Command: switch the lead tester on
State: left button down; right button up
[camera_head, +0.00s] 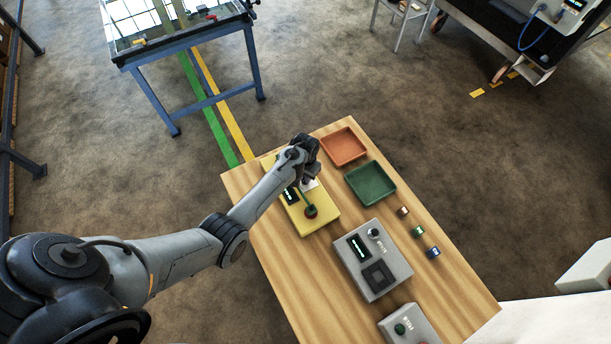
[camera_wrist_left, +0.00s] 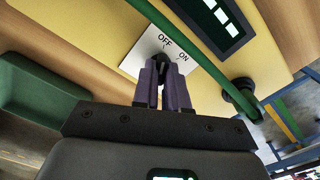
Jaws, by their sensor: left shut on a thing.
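The lead tester, a yellow box (camera_head: 322,220), lies on the wooden table. My right gripper is in neither view.
The table (camera_head: 455,290) also holds an orange tray (camera_head: 343,147), a green tray (camera_head: 371,185), three small blocks (camera_head: 418,231) and a grey box (camera_head: 395,276) with a display. Another grey box (camera_head: 408,326) stands at the front. The trays are close beside the tester.

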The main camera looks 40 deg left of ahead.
pick_arm(q)
jog(key=m+p, duration=0.1)
jog(key=m, duration=0.2)
jog(key=shift+r+p, duration=0.15)
jog(key=shift+p, duration=0.25)
jog(key=m+p, duration=0.1)
jog(key=m, duration=0.1)
jog(key=shift+m, duration=0.4)
jog(key=m, duration=0.2)
jog(key=shift+m+p, duration=0.3)
jog(key=shift+m, duration=1.8)
jog(key=c, duration=1.2)
grip_release()
jog(key=shift+o, duration=0.2)
